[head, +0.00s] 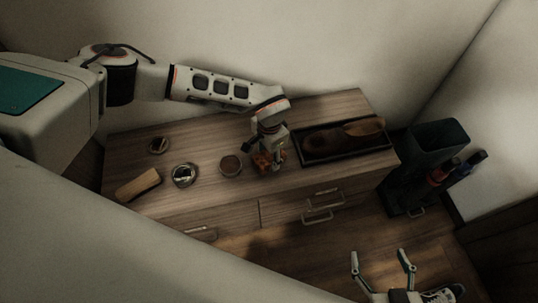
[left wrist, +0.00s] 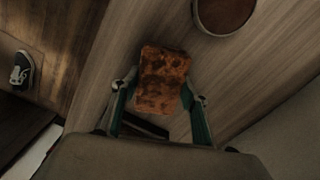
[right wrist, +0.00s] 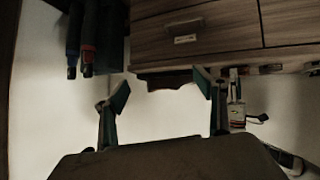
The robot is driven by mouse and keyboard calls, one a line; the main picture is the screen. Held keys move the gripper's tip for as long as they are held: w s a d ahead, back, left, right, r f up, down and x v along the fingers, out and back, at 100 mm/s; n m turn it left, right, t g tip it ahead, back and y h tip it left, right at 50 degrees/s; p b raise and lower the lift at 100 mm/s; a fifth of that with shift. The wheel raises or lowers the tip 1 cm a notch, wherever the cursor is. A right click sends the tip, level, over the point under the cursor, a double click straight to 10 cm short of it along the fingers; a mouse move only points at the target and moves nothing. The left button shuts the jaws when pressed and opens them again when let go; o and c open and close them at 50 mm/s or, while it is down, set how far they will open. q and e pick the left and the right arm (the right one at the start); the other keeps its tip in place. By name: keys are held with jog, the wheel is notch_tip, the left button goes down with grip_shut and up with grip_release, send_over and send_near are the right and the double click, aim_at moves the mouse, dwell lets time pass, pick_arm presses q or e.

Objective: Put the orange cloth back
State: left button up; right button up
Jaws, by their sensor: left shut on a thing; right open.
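The orange cloth (left wrist: 162,80) is a mottled, folded piece held between the fingers of my left gripper (left wrist: 160,98) in the left wrist view. In the head view the cloth (head: 262,161) shows at the tips of my left gripper (head: 268,154), over the middle of the wooden cabinet top (head: 215,128). I cannot tell whether the cloth touches the wood. My right gripper (head: 381,254) is open and empty, low in front of the cabinet. It also shows open in the right wrist view (right wrist: 160,88).
A dark tray (head: 304,159) with brown items lies right of the left gripper. A round brown-topped bowl (head: 231,165), a metal-rimmed jar (head: 184,175), a small dark dish (head: 158,145) and a wooden block (head: 138,185) stand left. A dark bin (head: 437,143) stands right of the cabinet.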

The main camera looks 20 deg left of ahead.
pick_arm(q)
jog(key=shift+f, duration=0.2)
jog(key=o, duration=1)
jog(key=shift+r, duration=0.1)
